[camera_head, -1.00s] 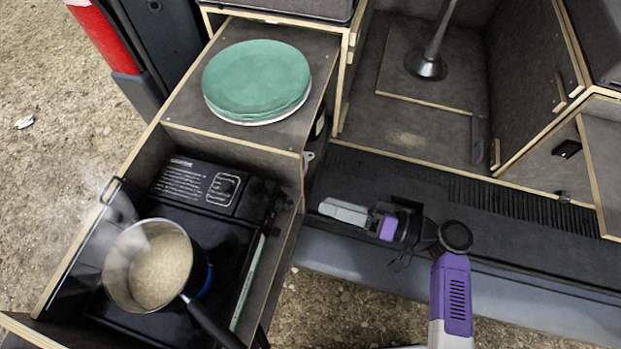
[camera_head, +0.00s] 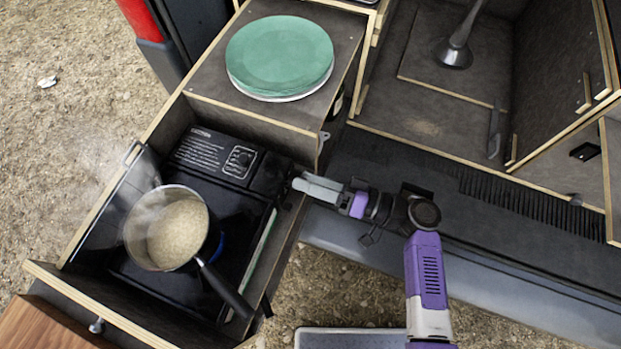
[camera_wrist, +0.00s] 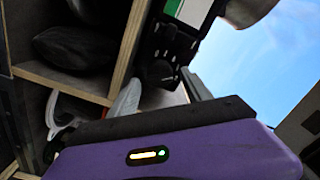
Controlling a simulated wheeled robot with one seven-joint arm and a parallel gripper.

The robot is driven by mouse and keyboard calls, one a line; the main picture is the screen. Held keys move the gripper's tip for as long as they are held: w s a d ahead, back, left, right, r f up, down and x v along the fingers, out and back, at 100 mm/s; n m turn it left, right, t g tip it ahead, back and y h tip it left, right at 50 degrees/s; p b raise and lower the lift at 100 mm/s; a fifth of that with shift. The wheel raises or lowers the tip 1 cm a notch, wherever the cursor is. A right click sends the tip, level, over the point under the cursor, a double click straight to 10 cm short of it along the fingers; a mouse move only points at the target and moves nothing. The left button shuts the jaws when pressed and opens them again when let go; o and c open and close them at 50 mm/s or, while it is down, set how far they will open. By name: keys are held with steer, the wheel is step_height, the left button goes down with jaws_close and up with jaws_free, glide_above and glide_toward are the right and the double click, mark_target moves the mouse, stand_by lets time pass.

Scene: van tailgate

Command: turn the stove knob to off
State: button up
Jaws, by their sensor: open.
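The black camping stove (camera_head: 205,168) sits in the pulled-out drawer, with a pot (camera_head: 190,262) of steaming food on its burner. A blue flame shows beside the pot. My gripper (camera_head: 300,183) points left at the stove's right front end, above the drawer's side wall. In the wrist view my gripper (camera_wrist: 160,88) shows two fingers spread apart. Beyond them is the stove's dark control end (camera_wrist: 165,62), where a rounded dark form looks like the knob (camera_wrist: 161,71). Its setting cannot be read. In the head view the knob is not clear beside the fingertips.
The drawer's light plywood rim (camera_head: 110,305) surrounds the stove. The pot's handle (camera_head: 228,290) sticks out toward the drawer's right wall. A wooden surface (camera_head: 45,325) is at lower left.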

jaws_close()
steer(key=shift+m, duration=0.4)
steer(key=shift+f+m+p, duration=0.1)
steer(key=shift+m+p, duration=0.3)
steer(key=shift+m, duration=2.7)
steer(key=shift+w, duration=0.1)
jaws_free()
